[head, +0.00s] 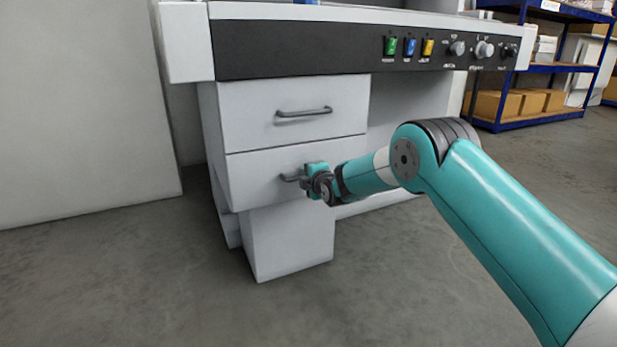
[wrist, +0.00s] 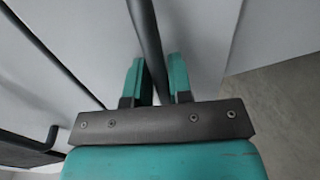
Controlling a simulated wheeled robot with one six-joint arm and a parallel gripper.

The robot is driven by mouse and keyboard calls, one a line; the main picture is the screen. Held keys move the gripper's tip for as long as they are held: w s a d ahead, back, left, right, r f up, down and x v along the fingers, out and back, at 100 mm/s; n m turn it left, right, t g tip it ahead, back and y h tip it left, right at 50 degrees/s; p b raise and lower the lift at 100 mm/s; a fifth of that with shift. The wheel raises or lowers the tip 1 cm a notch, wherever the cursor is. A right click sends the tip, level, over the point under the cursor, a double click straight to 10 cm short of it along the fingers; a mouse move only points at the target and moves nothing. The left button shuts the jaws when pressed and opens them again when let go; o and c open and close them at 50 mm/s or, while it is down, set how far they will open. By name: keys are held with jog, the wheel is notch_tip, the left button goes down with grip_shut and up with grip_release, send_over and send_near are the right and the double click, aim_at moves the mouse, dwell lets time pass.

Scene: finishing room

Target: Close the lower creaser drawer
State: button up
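The lower creaser drawer (head: 257,186) is a light grey front under the upper drawer (head: 250,103). In the head view the two fronts look about flush; I cannot tell whether a small gap stands behind the lower one. Its dark bar handle (head: 288,178) is partly hidden by my gripper (head: 310,181), which reaches in from the right. In the wrist view the handle (wrist: 146,30) runs between the two teal fingers of my gripper (wrist: 158,78).
The upper drawer's handle (head: 303,112) is just above; it also shows in the wrist view (wrist: 28,146). A dark control panel (head: 300,50) overhangs the drawers. A grey pedestal (head: 290,243) stands below. A blue shelf rack (head: 545,68) is at back right. The floor in front is clear.

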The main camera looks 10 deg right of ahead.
jog(key=shift+o, duration=1.1)
jog(key=shift+a, duration=0.15)
jog(key=shift+s, duration=0.15)
jog(key=p+v, duration=0.6)
jog(key=v, duration=1.1)
jog(key=shift+d+p, duration=0.2)
jog(key=shift+p, duration=0.15)
